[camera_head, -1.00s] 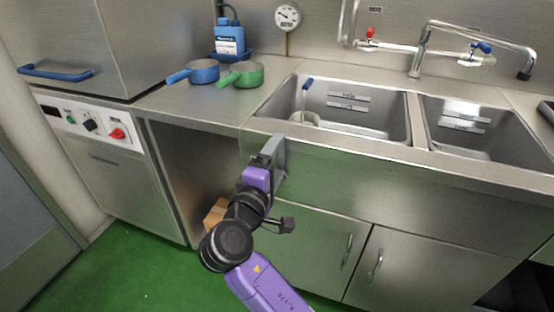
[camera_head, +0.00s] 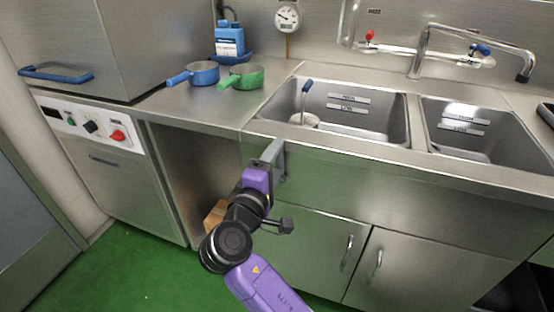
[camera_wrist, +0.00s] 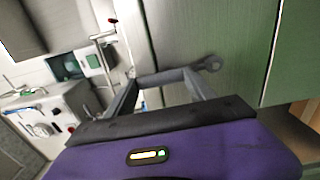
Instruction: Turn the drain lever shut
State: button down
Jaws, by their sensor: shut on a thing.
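My gripper (camera_head: 278,152) is at the front face of the sink unit, near its left end and just below the rim. In the wrist view, its two grey fingers (camera_wrist: 162,78) reach over the sink's green-tinted steel front (camera_wrist: 205,30). A grey bar with a rounded end, seemingly the drain lever (camera_wrist: 210,63), shows at the fingertips, and the gripper is shut on it. Its rounded end sits against the steel front. Where the lever meets the fingers is hard to separate, since both are grey. In the head view, the gripper hides the lever.
Left of the cupboard doors (camera_head: 315,245) is an open bay with a brown box (camera_head: 216,213). Above is the sink rim (camera_head: 340,146); a blue-handled item (camera_head: 305,110) stands in the left basin. Blue (camera_head: 203,74) and green (camera_head: 246,77) pans sit on the counter.

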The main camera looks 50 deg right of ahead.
jog(key=w+n+p, duration=0.1)
jog(key=n+p, duration=0.2)
jog(key=w+a+f+n+p, duration=0.1)
jog(key=w+n+p, duration=0.1)
jog(key=n+p, duration=0.1)
jog(key=w+a+f+n+p, duration=0.1)
jog(key=w+n+p, duration=0.1)
jog(key=p, duration=0.3)
jog(key=shift+w+n, duration=0.25)
jog(key=shift+n, duration=0.15)
jog(key=f+n+p, duration=0.1)
jog(key=w+f+n, duration=0.1)
jog(key=shift+w+a+n+p, duration=0.1)
jog(key=shift+a+n+p, duration=0.15)
jog(key=shift+n+p, duration=0.15)
jog(key=shift+w+a+f+n+p, duration=0.1)
jog(key=shift+w+f+n+p, duration=0.25)
jog(key=shift+f+n, duration=0.4)
jog(key=shift+w+a+f+n+p, duration=0.15)
jog(key=shift+f+n+p, duration=0.15)
jog(key=shift+f+n, duration=0.7)
jog(key=shift+w+d+f+n+p, duration=0.1)
jog(key=shift+f+n+p, duration=0.35)
jog(key=shift+n, duration=0.9)
jog(key=shift+f, duration=0.25)
